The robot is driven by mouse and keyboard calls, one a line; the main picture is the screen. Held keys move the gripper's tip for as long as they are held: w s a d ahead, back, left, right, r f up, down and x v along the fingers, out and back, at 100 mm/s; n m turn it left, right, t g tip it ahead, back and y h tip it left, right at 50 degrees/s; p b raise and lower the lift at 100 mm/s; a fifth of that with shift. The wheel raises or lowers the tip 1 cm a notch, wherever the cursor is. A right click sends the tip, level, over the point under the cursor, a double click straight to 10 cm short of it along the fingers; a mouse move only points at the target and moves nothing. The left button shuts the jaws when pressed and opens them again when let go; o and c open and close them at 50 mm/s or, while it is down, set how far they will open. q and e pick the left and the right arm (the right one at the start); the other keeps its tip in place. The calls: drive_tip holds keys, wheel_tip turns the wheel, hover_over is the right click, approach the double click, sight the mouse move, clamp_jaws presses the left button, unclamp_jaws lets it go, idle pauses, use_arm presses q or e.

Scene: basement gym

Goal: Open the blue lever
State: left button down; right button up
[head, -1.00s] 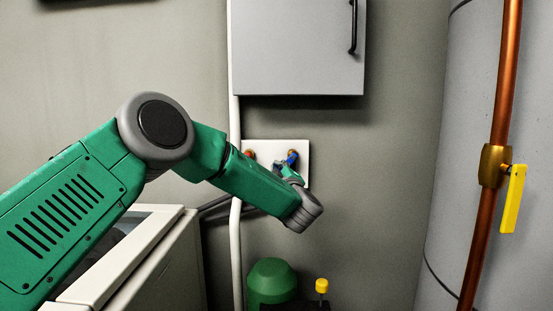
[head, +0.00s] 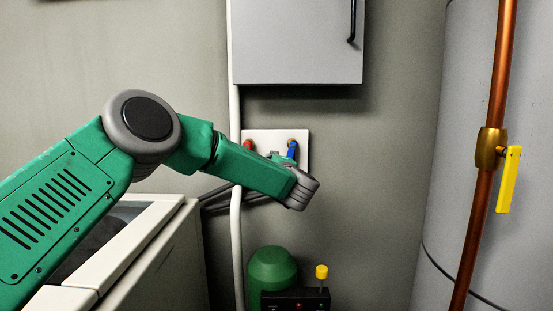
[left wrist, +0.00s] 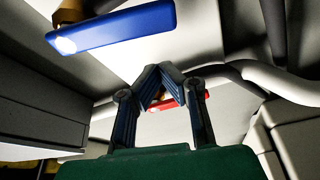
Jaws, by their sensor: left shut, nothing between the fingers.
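The blue lever (head: 292,150) is on a white wall plate (head: 303,139), at the plate's right side. In the left wrist view the blue lever (left wrist: 112,27) is a long bar below a brass fitting, at the upper left. A red lever (head: 248,145) is at the plate's left side; it also shows in the left wrist view (left wrist: 163,105), partly behind the fingers. My left gripper (head: 281,158) is in front of the plate, just left of and below the blue lever, partly hidden by my wrist. In the left wrist view its fingers (left wrist: 159,70) meet at the tips, empty and apart from the blue lever.
A grey cabinet (head: 295,40) hangs above the plate. A white appliance (head: 150,240) stands under my left arm. A white pipe (head: 236,230) runs down the wall. At right, a copper pipe with a yellow lever (head: 508,180) stands before a grey tank (head: 440,210).

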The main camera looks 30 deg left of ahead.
use_arm(q)
drive_tip(key=v, duration=0.9)
drive_tip(key=shift+s+p, duration=0.3)
drive_tip(key=shift+s, duration=0.15)
use_arm(e)
drive_tip(key=shift+s+a+r, duration=0.1)
drive_tip(key=shift+a+r, duration=0.15)
drive_tip(key=shift+r, duration=0.3)
use_arm(q)
drive_tip(key=shift+f, duration=0.1)
